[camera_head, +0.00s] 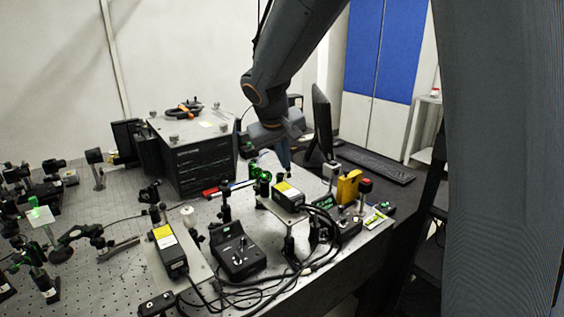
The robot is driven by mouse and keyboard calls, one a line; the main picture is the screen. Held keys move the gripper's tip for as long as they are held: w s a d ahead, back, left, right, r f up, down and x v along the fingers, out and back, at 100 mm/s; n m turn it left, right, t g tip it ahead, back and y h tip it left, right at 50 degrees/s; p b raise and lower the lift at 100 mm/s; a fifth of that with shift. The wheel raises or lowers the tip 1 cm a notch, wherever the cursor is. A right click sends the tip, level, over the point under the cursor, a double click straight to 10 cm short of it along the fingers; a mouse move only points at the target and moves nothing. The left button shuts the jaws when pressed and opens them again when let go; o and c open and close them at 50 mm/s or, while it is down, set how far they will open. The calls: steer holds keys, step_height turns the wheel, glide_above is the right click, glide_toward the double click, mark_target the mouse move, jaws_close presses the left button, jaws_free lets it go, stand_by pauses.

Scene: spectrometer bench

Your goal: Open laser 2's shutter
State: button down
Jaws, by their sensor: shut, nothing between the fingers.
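Two black laser boxes with yellow-and-white labels are in the head view. One laser box (288,195) sits on a raised plate at centre right. The other laser box (169,250) is at the lower left of centre. I cannot read which one is laser 2. A green-lit optic mount (262,181) stands just left of the raised box. I cannot make out a shutter or its state for certain. My gripper (287,168) is shut and empty, pointing down above and behind the raised laser box, seemingly apart from it.
A black controller with a knob (237,255) and looping cables (290,270) lie between the lasers. A black instrument box (190,160) stands behind. A yellow block (348,187), a monitor (321,120) and a keyboard (375,163) are at right. Small optics crowd the left of the perforated bench.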

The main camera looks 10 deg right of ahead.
steer(key=d, duration=0.1)
steer(key=d+b, duration=0.1)
steer(key=w+d, duration=0.1)
steer(key=shift+w+f+b, duration=0.1)
steer(key=shift+f+b, duration=0.2)
steer(key=shift+f, duration=0.05)
steer(key=shift+a, duration=0.15)
steer(key=shift+s+a+f+b, duration=0.25)
steer(key=shift+a+f+b, duration=0.1)
steer(key=shift+a+b, duration=0.25)
